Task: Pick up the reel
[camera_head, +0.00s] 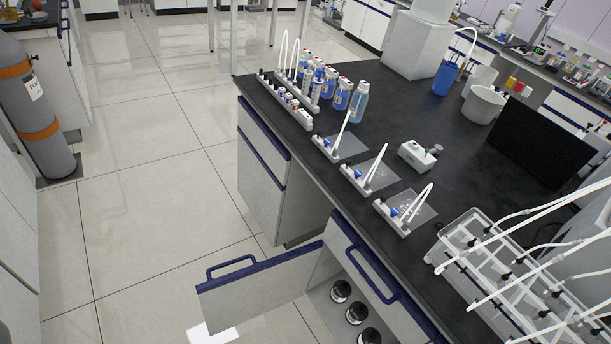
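I cannot make out a clear reel in the head view. A small white device (417,155) with a green part lies on the black bench top (395,110). A white round container (483,104) stands at the back right of the bench, and a smaller white one (480,78) is behind it. I cannot tell whether any of these is the reel. My gripper is not in view.
An open cabinet door (262,285) juts out at the lower middle, with black-capped jars (341,291) inside. A clear rack (480,250) with white tubes stands at right. A gas cylinder (35,105) stands at left. The tiled floor (150,215) is clear.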

